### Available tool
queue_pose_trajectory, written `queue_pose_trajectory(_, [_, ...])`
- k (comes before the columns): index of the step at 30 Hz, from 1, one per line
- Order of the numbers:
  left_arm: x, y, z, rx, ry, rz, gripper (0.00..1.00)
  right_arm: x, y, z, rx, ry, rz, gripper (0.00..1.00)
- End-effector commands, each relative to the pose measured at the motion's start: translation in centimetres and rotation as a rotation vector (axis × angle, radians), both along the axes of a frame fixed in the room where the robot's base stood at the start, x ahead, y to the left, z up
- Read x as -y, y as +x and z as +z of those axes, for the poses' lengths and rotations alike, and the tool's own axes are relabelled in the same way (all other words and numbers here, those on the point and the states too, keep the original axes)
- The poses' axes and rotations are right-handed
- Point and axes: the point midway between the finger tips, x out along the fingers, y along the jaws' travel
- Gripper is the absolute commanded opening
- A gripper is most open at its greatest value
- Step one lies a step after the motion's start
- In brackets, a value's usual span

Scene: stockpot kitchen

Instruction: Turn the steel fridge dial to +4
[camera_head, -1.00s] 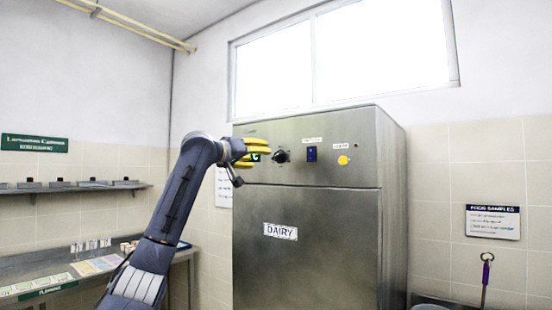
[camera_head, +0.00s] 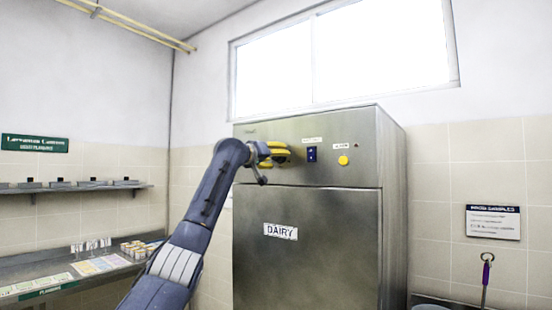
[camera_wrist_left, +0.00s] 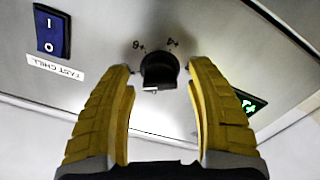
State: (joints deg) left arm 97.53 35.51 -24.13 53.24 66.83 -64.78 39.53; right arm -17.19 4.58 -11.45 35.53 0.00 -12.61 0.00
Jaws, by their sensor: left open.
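The steel fridge (camera_head: 310,225) stands in the middle of the head view, with a control panel across its top. My left gripper (camera_head: 285,153) is at the panel and hides the dial in the head view. In the wrist view its yellow fingers (camera_wrist_left: 161,78) are open, one on each side of the dial, with a gap on both sides. My right gripper is not in view.
A blue switch (camera_head: 311,154), labelled FAST CHILL in the wrist view, and a yellow button (camera_head: 343,160) sit right of the dial. A green display (camera_wrist_left: 248,103) lies on its other side. A counter (camera_head: 60,266) and shelf (camera_head: 75,188) stand at the left.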

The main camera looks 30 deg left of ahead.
Motion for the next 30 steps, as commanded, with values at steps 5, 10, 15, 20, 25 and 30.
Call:
queue_pose_trajectory(5, [0.01,0.16,-0.01,0.000,0.000,0.000,0.56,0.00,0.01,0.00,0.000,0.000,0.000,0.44])
queue_pose_trajectory(10, [0.00,0.15,-0.02,0.000,0.000,0.000,0.56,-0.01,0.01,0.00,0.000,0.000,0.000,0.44])
queue_pose_trajectory(15, [-0.01,0.14,-0.02,0.000,-0.001,0.000,0.42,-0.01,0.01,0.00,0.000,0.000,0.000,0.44])
queue_pose_trajectory(20, [-0.02,0.14,-0.03,0.000,-0.001,0.000,0.23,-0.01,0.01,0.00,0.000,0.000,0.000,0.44])
queue_pose_trajectory(25, [-0.02,0.14,-0.04,0.000,-0.001,0.000,0.03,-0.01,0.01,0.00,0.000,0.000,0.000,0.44])
queue_pose_trajectory(30, [-0.03,0.14,-0.06,0.000,0.001,0.001,0.00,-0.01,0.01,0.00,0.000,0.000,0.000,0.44])
